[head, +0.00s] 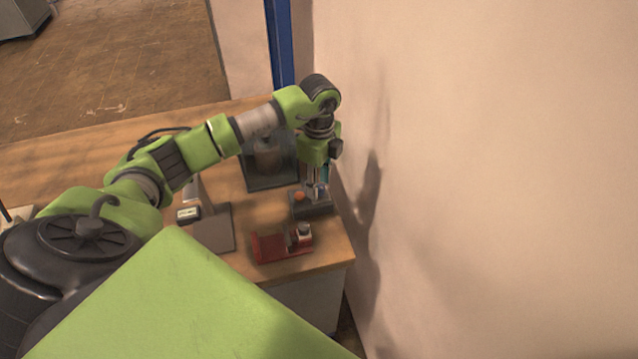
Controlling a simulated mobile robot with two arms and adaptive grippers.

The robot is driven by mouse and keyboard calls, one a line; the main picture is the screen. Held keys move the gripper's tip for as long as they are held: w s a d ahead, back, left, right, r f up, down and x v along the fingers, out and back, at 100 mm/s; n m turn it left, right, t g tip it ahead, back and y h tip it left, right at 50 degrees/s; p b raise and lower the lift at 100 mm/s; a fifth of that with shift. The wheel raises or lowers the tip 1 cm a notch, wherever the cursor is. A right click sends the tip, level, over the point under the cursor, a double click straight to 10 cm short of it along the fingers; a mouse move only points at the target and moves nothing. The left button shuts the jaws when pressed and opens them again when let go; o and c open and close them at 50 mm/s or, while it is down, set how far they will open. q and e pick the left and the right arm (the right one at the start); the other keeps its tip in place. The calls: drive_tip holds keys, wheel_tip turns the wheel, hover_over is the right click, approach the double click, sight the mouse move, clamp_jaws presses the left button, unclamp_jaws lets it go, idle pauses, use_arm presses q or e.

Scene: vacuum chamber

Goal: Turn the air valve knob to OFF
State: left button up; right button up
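My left gripper (317,190) points straight down over a small dark box (313,209) near the right end of the wooden bench. An orange, round part (299,196) sits on that box, just left of my fingertips. The fingers are small and close to the box top; whether they touch or grip anything there is unclear. A red block (283,246) with a grey and black knob (304,233) lies nearer the bench's front edge, apart from the gripper. No label or OFF mark is readable, so I cannot tell which part is the air valve knob. My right gripper is out of view.
A clear-walled chamber (270,165) with a grey object inside stands behind the gripper. A grey stand with a small display (188,213) is to the left. The wall (480,180) rises close on the right. Some bare wooden bench top (255,218) lies between these things.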

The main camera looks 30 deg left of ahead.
use_arm(q)
wheel_tip(320, 180, up, 11)
idle(0.3)
drive_tip(key=shift+s+f, duration=0.1)
idle(0.4)
